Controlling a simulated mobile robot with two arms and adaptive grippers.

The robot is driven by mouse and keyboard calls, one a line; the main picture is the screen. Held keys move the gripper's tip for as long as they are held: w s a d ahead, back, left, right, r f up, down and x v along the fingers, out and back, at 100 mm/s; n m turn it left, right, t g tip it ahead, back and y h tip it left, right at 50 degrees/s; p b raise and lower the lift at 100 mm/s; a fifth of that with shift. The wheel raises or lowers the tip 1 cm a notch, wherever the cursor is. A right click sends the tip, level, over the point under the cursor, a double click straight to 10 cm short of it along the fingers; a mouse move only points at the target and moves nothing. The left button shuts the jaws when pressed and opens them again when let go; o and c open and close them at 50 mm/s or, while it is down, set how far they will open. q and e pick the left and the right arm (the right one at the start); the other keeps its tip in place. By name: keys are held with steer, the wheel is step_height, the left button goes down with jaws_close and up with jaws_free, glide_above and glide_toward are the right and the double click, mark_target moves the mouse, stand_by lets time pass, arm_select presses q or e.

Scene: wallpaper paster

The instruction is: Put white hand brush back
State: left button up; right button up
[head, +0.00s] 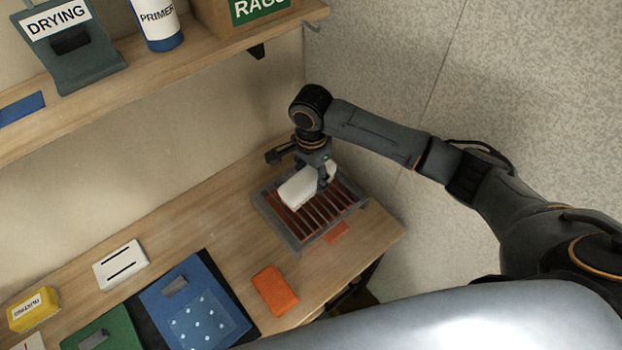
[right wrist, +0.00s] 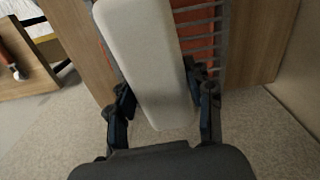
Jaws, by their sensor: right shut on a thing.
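The white hand brush (head: 304,188) is held in my right gripper (head: 323,180), over the grey rack with slats and an orange-red bottom (head: 281,227). In the right wrist view the brush (right wrist: 147,60) is a long pale block between the two fingers of my right gripper (right wrist: 163,103), with the rack (right wrist: 205,40) behind it. I cannot tell whether the brush touches the slats. My left gripper is not in view.
On the wooden bench (head: 225,231) lie an orange block (head: 275,291), a blue pad (head: 209,292), a white slotted plate (head: 121,265) and a yellow block (head: 34,309). A shelf (head: 200,62) above holds a "DRYING" stand (head: 71,45), a primer bottle (head: 158,22) and a rags box (head: 240,16).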

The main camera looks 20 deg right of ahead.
mark_target(311, 179)
steer(key=shift+w+d+f, duration=0.15)
steer(key=shift+w+f, duration=0.3)
steer(key=shift+f, duration=0.1)
steer(key=f+p, duration=0.1)
steer(key=w+f+p, duration=0.1)
steer(key=shift+d+f, duration=0.1)
steer(key=shift+f, duration=0.25)
steer(key=shift+s+f, duration=0.1)
steer(key=shift+f, duration=0.4)
steer(key=shift+f, duration=0.1)
steer(key=shift+f, duration=0.4)
steer(key=o, duration=1.2)
steer(key=shift+c, duration=0.2)
steer(key=shift+f, duration=0.1)
